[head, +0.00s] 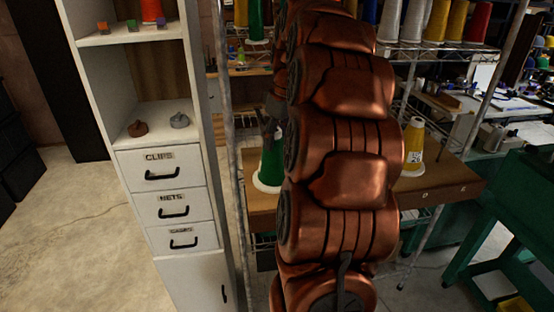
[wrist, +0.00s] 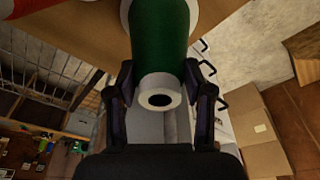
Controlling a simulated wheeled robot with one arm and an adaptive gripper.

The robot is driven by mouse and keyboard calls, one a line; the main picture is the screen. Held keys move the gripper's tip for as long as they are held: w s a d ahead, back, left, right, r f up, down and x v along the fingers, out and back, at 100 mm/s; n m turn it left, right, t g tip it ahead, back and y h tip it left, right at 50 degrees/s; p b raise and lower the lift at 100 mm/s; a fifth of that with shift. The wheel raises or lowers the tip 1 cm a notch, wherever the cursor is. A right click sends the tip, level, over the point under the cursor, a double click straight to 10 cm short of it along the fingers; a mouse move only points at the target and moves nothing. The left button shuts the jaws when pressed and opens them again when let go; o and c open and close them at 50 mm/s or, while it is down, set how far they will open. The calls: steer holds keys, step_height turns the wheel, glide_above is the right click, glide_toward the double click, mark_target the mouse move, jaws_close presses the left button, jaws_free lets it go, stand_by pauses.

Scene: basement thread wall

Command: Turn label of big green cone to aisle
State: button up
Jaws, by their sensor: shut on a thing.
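The big green cone (head: 271,163) stands upright on the wooden table (head: 262,206), with a white base rim. In the wrist view the green cone (wrist: 160,30) points its white hollow tip toward the camera. My gripper (head: 270,122) comes down on it from above. In the wrist view my gripper (wrist: 159,78) has one finger on each side of the cone's upper part and is shut on it. No label shows on the visible sides of the cone. My arm hides part of its right side in the head view.
A yellow cone (head: 412,150) with a label stands farther right on the same table. A white cabinet (head: 166,190) with labelled drawers stands left, beside a metal rack post (head: 229,130). Several thread cones sit on the wire rack above. Floor at left is clear.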

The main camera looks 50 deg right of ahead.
steer(key=c, duration=0.3)
steer(key=shift+c, duration=0.2)
